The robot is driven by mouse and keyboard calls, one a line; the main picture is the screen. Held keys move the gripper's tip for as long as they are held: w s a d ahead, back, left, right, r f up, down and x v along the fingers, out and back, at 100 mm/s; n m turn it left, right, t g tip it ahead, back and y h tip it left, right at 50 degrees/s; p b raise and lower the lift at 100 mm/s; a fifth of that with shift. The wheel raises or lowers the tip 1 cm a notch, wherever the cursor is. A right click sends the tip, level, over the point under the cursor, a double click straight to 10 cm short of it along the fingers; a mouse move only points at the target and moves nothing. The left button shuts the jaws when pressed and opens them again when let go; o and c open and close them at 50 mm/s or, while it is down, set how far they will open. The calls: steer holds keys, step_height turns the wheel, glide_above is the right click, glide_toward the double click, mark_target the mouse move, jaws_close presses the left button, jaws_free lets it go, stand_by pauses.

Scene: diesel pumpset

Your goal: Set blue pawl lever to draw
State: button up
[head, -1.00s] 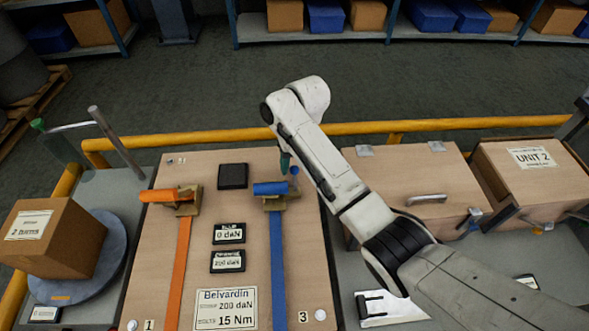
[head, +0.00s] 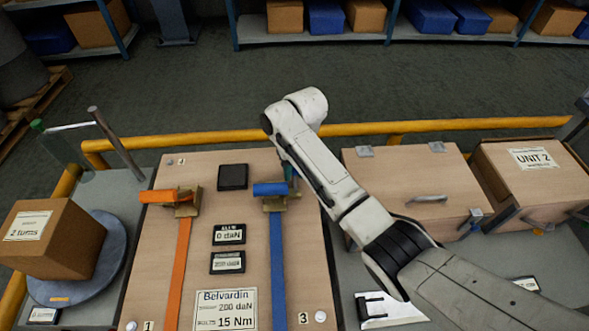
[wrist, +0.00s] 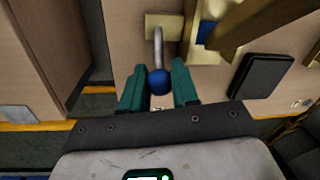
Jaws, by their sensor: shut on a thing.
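The blue pawl lever is a metal rod with a blue ball knob (wrist: 159,81), seen in the wrist view. It stands beside a brass-coloured ratchet bracket (head: 275,204) that carries a blue roll (head: 270,189) and a blue strap (head: 277,260) on the wooden panel. My gripper (wrist: 159,86) has teal fingers on both sides of the knob and is shut on it. In the head view my arm hides most of the gripper and knob.
An orange strap (head: 178,265) with its own ratchet runs at left. Two small displays, the upper reading 0 daN (head: 229,234), sit between the straps. A black block (head: 233,177) lies behind them. A yellow rail (head: 200,137) crosses behind the panel. A wooden box (head: 405,180) stands right.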

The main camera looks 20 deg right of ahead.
mark_target(294, 177)
jaws_close()
steer(key=shift+r, duration=0.1)
steer(key=t+p, duration=0.1)
steer(key=s+r+t+p, duration=0.1)
steer(key=p, duration=0.1)
steer(key=shift+a+h, duration=0.2)
steer(key=shift+h, duration=0.1)
steer(key=shift+s+a+t+h+p, duration=0.15)
steer(key=shift+s+t+h+p, duration=0.25)
steer(key=shift+t+p, duration=0.55)
steer(key=shift+s+a+r+t+h, duration=0.15)
steer(key=shift+s+t, duration=0.1)
steer(key=shift+t, duration=0.3)
steer(key=shift+s+d+r+t+h, duration=0.15)
steer(key=shift+s+t, duration=0.1)
steer(key=shift+t, duration=0.25)
steer(key=shift+a, duration=0.1)
steer(key=o, duration=0.8)
jaws_free()
steer(key=shift+f, duration=0.1)
